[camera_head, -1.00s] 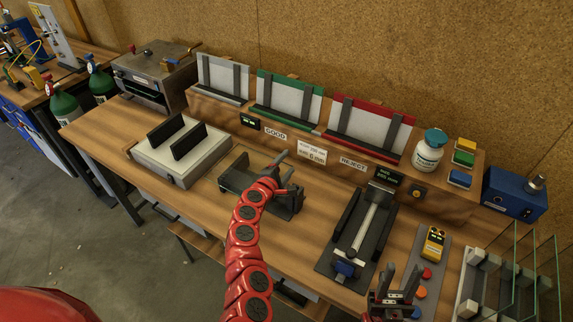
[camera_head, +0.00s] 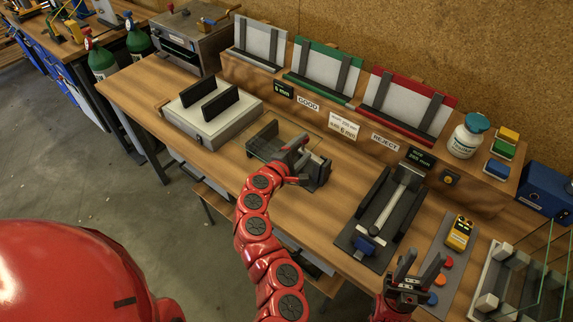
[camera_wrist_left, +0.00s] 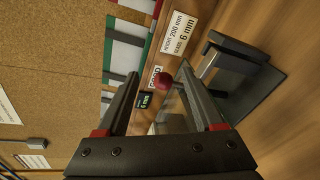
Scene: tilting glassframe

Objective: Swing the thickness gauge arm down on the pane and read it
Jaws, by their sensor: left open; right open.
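The thickness gauge (camera_head: 263,147) is a dark low fixture on the bench, with a clear glass pane (camera_head: 302,130) showing faintly at it. My left gripper (camera_head: 298,156) is open over the fixture and hides part of it. In the left wrist view a red ball knob (camera_wrist_left: 165,82) shows between the open fingers of my left gripper (camera_wrist_left: 160,72); I cannot tell whether they touch it. The rest of the gauge arm is mostly hidden. A small display (camera_head: 284,90) with green digits, apparently 6 mm, is behind the fixture. My right gripper (camera_head: 415,268) is open and empty at the bench front.
A white block with two black pads (camera_head: 212,115) stands left of the gauge. A dark slide fixture (camera_head: 385,212) is to the right, then a yellow meter (camera_head: 460,233) and upright glass panes (camera_head: 545,265). Green and red racks (camera_head: 410,105) line the back shelf.

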